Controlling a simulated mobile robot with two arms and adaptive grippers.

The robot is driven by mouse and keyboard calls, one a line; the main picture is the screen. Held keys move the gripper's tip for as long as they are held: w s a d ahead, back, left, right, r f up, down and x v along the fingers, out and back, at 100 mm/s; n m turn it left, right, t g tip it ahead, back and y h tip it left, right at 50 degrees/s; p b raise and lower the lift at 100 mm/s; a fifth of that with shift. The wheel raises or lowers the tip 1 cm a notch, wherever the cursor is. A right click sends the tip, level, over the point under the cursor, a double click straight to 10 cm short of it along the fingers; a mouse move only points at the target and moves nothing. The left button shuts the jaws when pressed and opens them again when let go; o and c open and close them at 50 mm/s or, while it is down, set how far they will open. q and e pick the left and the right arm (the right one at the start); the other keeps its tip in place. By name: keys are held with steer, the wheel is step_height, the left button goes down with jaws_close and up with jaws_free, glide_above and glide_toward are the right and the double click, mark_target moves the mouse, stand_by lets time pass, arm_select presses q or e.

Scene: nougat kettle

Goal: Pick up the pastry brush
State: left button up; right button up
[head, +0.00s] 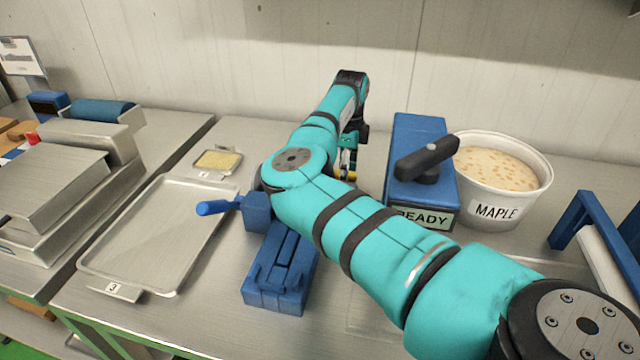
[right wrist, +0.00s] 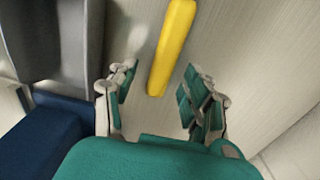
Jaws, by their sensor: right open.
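A yellow bar-like handle (right wrist: 172,48), which I take to be the pastry brush, lies on the steel surface in the right wrist view. The right gripper is open, with a finger on each side of the handle and a gap to both. In the head view the right gripper (head: 347,160) is mostly hidden behind my teal arm, with a little yellow beside it. My left gripper is not in view.
A blue box marked READY (head: 420,165) with a black handle stands right of the gripper, beside a MAPLE tub (head: 500,175). A blue fixture (head: 280,275) with a lever and a steel tray (head: 155,235) are to the left. The wall is behind.

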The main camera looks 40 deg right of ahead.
steer(key=shift+f, duration=0.15)
steer(key=shift+c, duration=0.5)
jaws_close()
